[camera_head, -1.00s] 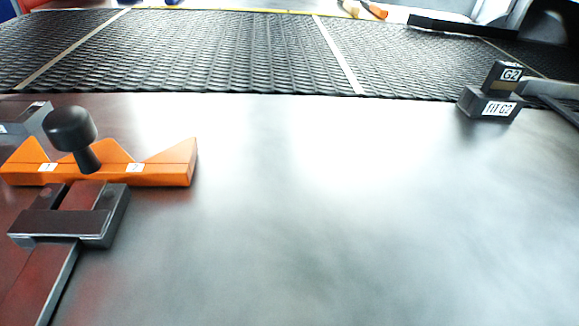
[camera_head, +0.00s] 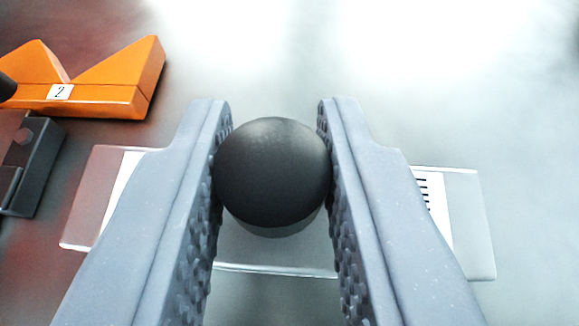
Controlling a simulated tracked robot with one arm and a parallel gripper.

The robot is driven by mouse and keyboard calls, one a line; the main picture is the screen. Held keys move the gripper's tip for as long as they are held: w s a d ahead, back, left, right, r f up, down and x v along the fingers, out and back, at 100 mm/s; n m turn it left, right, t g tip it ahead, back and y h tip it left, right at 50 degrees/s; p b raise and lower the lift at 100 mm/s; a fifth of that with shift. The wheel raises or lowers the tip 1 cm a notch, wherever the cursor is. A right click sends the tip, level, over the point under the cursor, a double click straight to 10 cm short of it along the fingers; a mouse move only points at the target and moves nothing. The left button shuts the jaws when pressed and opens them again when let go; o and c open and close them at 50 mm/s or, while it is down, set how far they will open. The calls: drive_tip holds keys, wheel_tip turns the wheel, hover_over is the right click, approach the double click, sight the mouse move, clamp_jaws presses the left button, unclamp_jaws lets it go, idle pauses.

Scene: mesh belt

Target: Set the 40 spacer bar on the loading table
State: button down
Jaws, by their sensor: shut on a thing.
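My gripper (camera_head: 272,125) is in the lower middle of the view, shut on a round black knob (camera_head: 272,170). The knob sits over a smooth, shiny grey bar (camera_head: 465,225), which I take to be the spacer bar. The bar lies crosswise below my fingers, with white labels near its two ends. The fingers hide much of the labels, and I cannot read a 40. The loading table (camera_head: 400,110) is the shiny grey surface beneath. I cannot tell whether the bar touches it or hangs just above.
An orange notched block (camera_head: 110,95) with a label 2 stands at the upper left. A dark clamp-like part (camera_head: 40,165) is at the left edge, close to the bar's left end. The table at the upper right is clear.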

drive_tip(key=shift+f, duration=1.15)
drive_tip(key=shift+f, duration=0.1)
drive_tip(key=c, duration=1.2)
unclamp_jaws()
